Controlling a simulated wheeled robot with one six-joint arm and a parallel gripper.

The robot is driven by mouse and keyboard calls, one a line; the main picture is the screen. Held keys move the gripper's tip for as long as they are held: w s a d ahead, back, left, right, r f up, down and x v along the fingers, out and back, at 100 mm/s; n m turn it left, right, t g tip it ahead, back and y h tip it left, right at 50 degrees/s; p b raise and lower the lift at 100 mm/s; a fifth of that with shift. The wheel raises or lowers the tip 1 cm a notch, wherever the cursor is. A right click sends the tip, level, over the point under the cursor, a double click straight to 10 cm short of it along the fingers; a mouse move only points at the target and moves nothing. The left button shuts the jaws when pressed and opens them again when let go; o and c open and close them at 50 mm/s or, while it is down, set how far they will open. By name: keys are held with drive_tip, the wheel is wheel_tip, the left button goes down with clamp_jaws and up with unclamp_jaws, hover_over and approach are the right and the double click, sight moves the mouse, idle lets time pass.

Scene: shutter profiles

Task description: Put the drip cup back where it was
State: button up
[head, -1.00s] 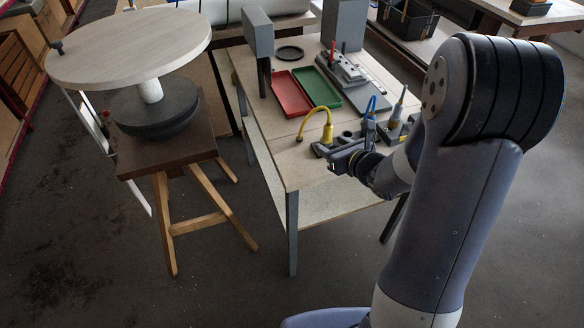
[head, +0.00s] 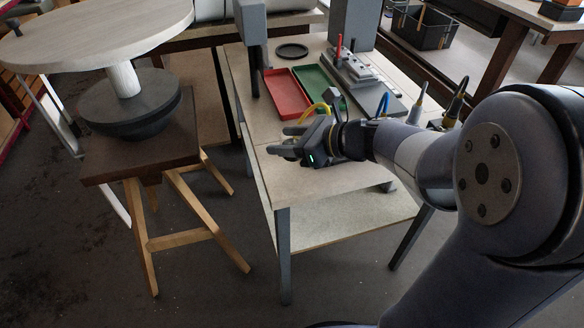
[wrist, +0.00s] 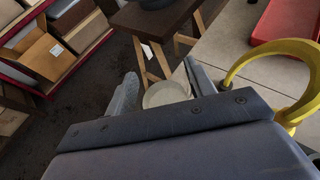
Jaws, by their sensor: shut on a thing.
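The drip cup (wrist: 165,94) is a pale, round, shallow-looking cup between my gripper's fingers in the wrist view. My gripper (wrist: 160,90) is shut on it, and its front housing hides the near part of the cup. In the head view my gripper (head: 284,140) reaches left over the near part of the workbench, above its top. I cannot clearly make out the cup there.
A round turntable (head: 95,33) on a wooden stool stands left.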

sight(288, 174)
drive_tip(key=shift+f+b, duration=0.65)
drive_tip(key=shift+f, duration=2.5)
drive_tip(key=shift+f+b, duration=0.2)
drive_tip(key=shift+b, duration=0.1)
drive_tip(key=o, duration=1)
drive_tip(key=shift+o, duration=0.2)
drive_tip(key=shift+r, duration=0.1)
drive_tip(key=shift+r+p, duration=0.2)
drive_tip(key=shift+p, duration=0.15)
drive_tip(key=p+v, duration=0.1)
drive_tip(key=v, duration=1.1)
drive_tip(key=shift+f, duration=0.15)
